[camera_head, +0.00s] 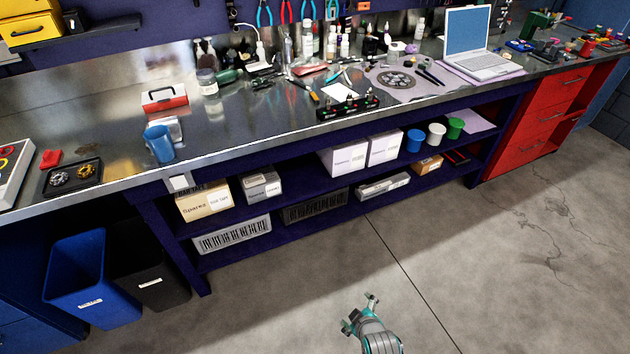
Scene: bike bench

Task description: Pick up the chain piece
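I cannot make out a chain piece for certain in the head view; the small parts on the bench are too small to tell apart. A grey toothed disc (396,82) lies on a light mat (381,69) on the bench, with dark slim tools beside it. A black tray (62,188) with round gear-like parts sits at the bench's left end. My gripper (359,312) is low in the picture, over the concrete floor and well apart from the bench. Its two fingers look spread, with nothing seen between them.
The metal bench (110,135) holds a blue cup (159,143), a red-and-white toolbox (164,98), a black rack (348,108), bottles and a laptop (470,45). Boxes fill the shelf below. A blue bin (78,280) and a black bin (150,277) stand left. The floor in front is clear.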

